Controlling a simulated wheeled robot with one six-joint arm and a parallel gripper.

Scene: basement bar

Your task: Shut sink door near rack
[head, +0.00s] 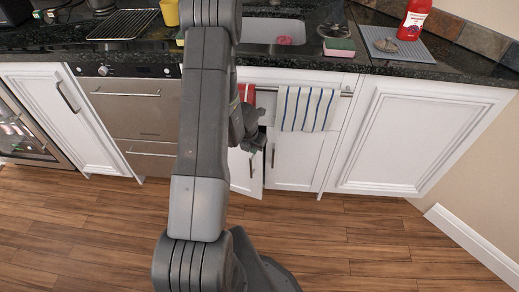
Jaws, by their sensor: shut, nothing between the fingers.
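The white sink cabinet is under the sink (258,32). Its left door (244,172) stands partly open, its lower edge swung out toward me, with a dark handle on it. Its right door (292,161) looks closed. My arm hides much of the left door and the opening. My gripper (257,146) is at the upper part of the left door, shut and empty. Whether it touches the door I cannot tell. A dark wire rack (123,24) lies on the counter at the upper left.
A towel rail (346,94) crosses the cabinet front, with a striped towel (306,109) and a red towel (247,95) hanging close to my gripper. A sponge (339,48) and red bottle (413,19) stand on the counter. The wood floor (350,235) is clear.

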